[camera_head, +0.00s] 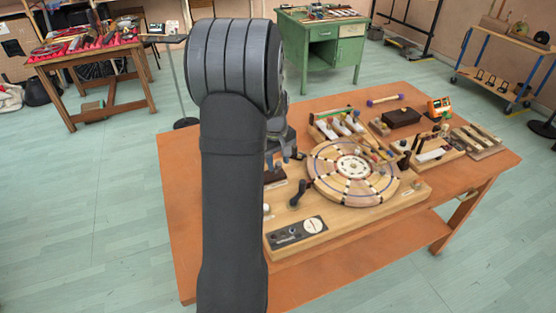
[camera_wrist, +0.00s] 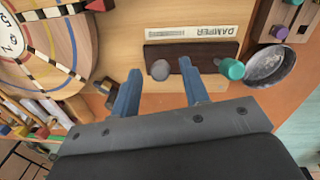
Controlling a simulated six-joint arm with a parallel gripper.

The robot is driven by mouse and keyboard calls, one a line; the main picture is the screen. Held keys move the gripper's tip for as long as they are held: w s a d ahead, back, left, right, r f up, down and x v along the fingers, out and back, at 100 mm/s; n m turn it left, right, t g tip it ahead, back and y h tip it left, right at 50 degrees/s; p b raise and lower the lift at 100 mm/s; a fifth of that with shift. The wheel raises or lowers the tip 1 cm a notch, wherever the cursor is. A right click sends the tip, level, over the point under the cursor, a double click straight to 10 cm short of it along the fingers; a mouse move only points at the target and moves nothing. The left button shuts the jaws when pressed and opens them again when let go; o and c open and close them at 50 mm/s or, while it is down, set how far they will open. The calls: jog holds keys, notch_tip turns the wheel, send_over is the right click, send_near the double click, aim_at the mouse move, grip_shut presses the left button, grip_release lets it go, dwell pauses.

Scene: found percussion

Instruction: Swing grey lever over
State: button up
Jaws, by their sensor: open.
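A grey round-ended lever (camera_wrist: 160,70) stands on a dark brown block (camera_wrist: 205,52) beside a strip labelled DAMPER (camera_wrist: 192,32). My gripper (camera_wrist: 159,67) is open, its two blue fingers pointing toward the block. The grey end shows between the fingertips in the wrist view, with no clear contact; the height gap cannot be told. A teal knob (camera_wrist: 232,69) sits at the block's right end, just right of the right finger. In the head view my gripper (camera_head: 285,160) is over the left part of the wooden board, and my arm hides much of that area.
A round segmented wheel (camera_head: 353,170) lies right of my gripper. A black crank (camera_head: 297,192) and a dark panel with a white dial (camera_head: 296,232) are nearer the front. A grey bowl (camera_wrist: 270,66) lies right of the teal knob. Other instruments fill the table's back right.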

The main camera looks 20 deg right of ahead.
jog(key=shift+c, duration=0.2)
grip_shut()
jog(key=shift+w, duration=0.1)
jog(key=w+g, duration=0.1)
jog(key=g, duration=0.1)
jog(key=w+g, duration=0.1)
jog(key=g, duration=0.1)
jog(key=shift+w, duration=0.4)
jog(key=shift+w+f+g, duration=0.15)
jog(key=shift+w+g, duration=0.5)
jog(key=shift+g, duration=0.4)
jog(key=shift+w+f+g, duration=0.15)
jog(key=shift+w+g, duration=0.45)
jog(key=shift+g, duration=0.45)
